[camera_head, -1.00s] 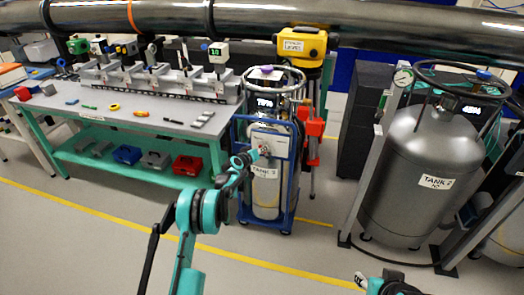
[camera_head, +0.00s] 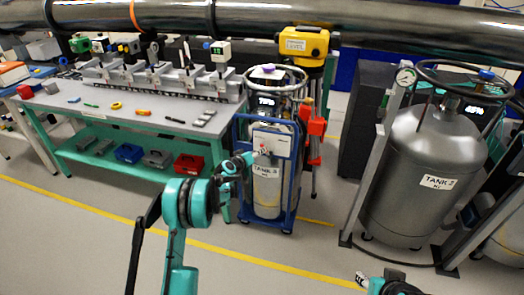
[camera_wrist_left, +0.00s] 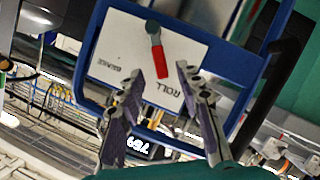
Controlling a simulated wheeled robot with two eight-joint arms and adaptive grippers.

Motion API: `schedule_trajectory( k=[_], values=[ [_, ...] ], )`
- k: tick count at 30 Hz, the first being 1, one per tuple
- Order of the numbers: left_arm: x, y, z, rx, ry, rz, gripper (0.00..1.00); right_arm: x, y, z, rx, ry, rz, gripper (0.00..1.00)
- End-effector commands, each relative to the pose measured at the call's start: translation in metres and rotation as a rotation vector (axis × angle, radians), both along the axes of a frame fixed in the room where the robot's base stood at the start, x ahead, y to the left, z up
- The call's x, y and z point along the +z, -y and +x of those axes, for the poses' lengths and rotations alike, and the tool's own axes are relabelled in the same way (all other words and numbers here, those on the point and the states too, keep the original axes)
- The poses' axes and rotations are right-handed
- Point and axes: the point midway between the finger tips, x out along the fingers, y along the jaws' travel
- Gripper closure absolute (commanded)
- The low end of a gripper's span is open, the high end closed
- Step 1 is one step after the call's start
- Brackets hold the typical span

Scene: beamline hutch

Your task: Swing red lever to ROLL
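In the head view the plate (camera_head: 281,143) is on the front of the blue-framed cart. My left gripper (camera_wrist_left: 160,80) is open, its fingers on either side of the lever's red end, with gaps visible; contact cannot be told. In the head view the left gripper (camera_head: 251,157) is small, just in front of the plate. Part of my right gripper (camera_head: 363,279) shows at the bottom edge, finger state unclear.
The cart's blue frame (camera_head: 240,165) surrounds the plate, with tank 3 (camera_head: 267,195) inside. A workbench (camera_head: 150,120) stands left, a yellow level on a red-fitted tripod (camera_head: 314,130) behind, and tank 2 (camera_head: 415,210) right. Floor in front is clear.

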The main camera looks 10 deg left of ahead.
Motion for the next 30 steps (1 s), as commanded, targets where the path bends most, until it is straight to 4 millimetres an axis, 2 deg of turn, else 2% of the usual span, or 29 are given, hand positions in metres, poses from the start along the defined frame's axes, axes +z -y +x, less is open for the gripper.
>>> schedule_trajectory(
  k=[3, 9, 14, 26, 30],
  values=[
    [0.008, -0.007, -0.024, 0.001, -0.001, -0.001, 0.65, 0.0, 0.0, 0.0, 0.0, 0.0, 0.0, 0.6],
    [0.016, -0.013, -0.048, 0.0, 0.0, -0.001, 0.65, 0.0, 0.0, 0.0, 0.0, 0.0, 0.0, 0.6],
    [0.018, -0.014, -0.054, 0.0, 0.0, -0.001, 0.65, 0.0, 0.0, 0.0, 0.0, 0.0, 0.0, 0.6],
    [0.019, -0.014, -0.054, -0.001, -0.001, 0.0, 0.65, 0.0, 0.0, 0.0, 0.0, 0.0, 0.0, 0.6],
    [0.035, -0.004, -0.062, -0.016, -0.019, 0.017, 0.65, 0.0, 0.0, 0.0, 0.0, 0.0, 0.0, 0.6]
  ],
)
